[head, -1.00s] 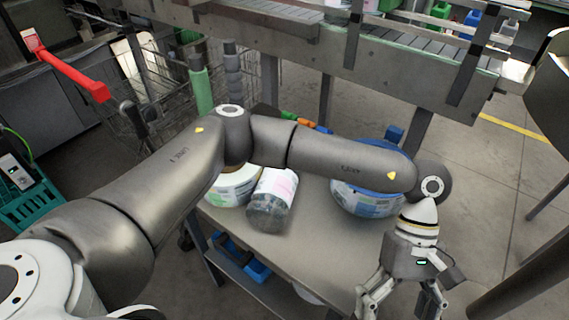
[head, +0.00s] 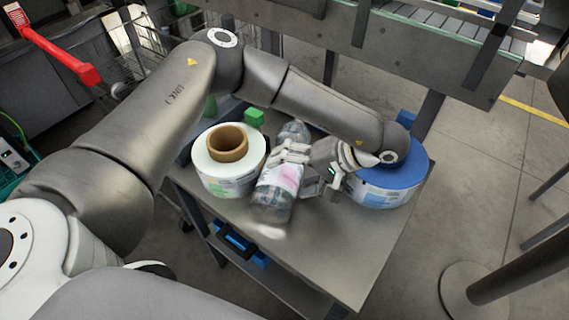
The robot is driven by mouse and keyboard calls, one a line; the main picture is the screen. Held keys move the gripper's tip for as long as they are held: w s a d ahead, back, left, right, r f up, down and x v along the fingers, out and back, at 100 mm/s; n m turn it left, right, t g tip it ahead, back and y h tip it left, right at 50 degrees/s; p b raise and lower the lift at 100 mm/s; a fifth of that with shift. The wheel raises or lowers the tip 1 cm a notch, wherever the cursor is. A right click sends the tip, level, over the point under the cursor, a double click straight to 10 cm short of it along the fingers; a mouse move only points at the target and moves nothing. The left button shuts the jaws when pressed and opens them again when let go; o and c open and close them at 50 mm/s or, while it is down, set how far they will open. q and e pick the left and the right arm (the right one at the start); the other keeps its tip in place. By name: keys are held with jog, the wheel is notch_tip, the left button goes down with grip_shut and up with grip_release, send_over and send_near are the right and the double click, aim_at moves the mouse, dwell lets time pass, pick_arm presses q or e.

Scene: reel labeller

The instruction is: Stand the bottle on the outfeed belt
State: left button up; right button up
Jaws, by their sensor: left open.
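A clear bottle (head: 271,205) with a pink and white label appears to lie on the grey table, one end toward the back and the other toward the front edge. My left gripper (head: 296,172) is open at the bottle's right side. One finger reaches over the bottle near its label and the other is low on the right; I cannot tell if they touch it. The arm comes over from the left, above the table. A roller conveyor (head: 470,31) runs across the top right, higher than the table; I cannot tell whether it is the outfeed belt. My right gripper is not in view.
A white label reel (head: 213,172) with a brown core stands close left of the bottle. A blue-topped reel (head: 405,172) stands to the right. A small green block (head: 254,117) is behind. The table's (head: 335,255) front right is clear. A wire cart (head: 125,50) stands back left.

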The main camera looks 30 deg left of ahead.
pick_arm(q)
jog(key=shift+x, duration=0.85)
jog(key=shift+c, duration=0.4)
jog(key=c, duration=1.7)
jog(key=shift+w+r, duration=0.1)
jog(key=shift+r, duration=0.05)
jog(key=shift+c, duration=0.3)
jog(key=shift+d+r, duration=0.1)
jog(key=shift+d+r, duration=0.1)
jog(key=shift+r, duration=0.1)
jog(key=s+d+r, duration=0.7)
jog(key=s, duration=0.4)
jog(key=shift+s+r, duration=0.2)
jog(key=shift+s, duration=0.2)
